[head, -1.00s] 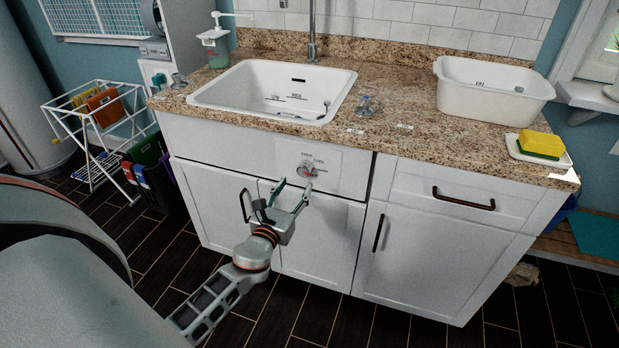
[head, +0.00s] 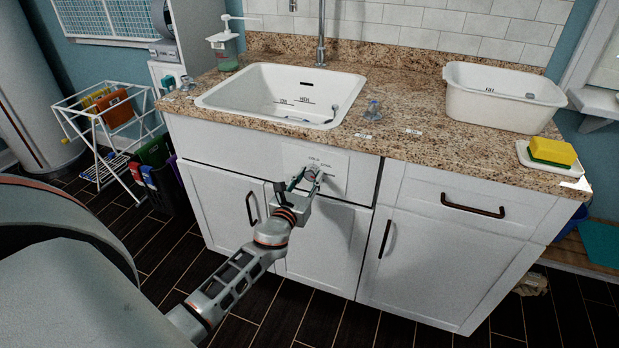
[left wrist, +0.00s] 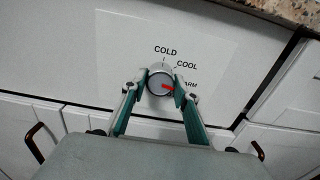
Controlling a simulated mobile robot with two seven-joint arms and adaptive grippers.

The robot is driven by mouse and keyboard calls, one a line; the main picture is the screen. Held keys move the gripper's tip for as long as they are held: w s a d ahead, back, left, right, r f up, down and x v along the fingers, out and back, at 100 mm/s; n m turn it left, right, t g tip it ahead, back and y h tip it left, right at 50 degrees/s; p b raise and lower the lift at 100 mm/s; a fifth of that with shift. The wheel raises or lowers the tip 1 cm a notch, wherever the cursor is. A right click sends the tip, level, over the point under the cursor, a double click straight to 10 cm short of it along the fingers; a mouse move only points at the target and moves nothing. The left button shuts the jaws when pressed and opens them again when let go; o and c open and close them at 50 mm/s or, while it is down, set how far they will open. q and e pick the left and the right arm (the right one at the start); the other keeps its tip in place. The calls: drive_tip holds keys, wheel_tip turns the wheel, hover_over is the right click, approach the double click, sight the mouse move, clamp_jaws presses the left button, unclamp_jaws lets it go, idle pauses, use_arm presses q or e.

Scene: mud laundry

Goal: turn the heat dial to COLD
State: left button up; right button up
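The heat dial (head: 312,171) is a small round grey knob on a pale label plate on the white cabinet front below the sink. In the left wrist view the dial (left wrist: 158,84) has a red pointer facing right, towards a partly covered label ending in "ARM". COLD stands above the dial and COOL at its upper right. My left gripper (head: 307,178) is at the dial, with one finger on each side. In the left wrist view its fingertips (left wrist: 160,80) look closed against the dial's sides. My right gripper is not in view.
The granite counter edge (head: 290,134) overhangs above the dial. Black handles (head: 252,208) are on the cabinet doors and drawer. A white sink (head: 284,94) and a white tub (head: 503,97) are above. The dark floor in front is clear.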

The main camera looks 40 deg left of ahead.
use_arm(q)
drive_tip(key=shift+c, duration=1)
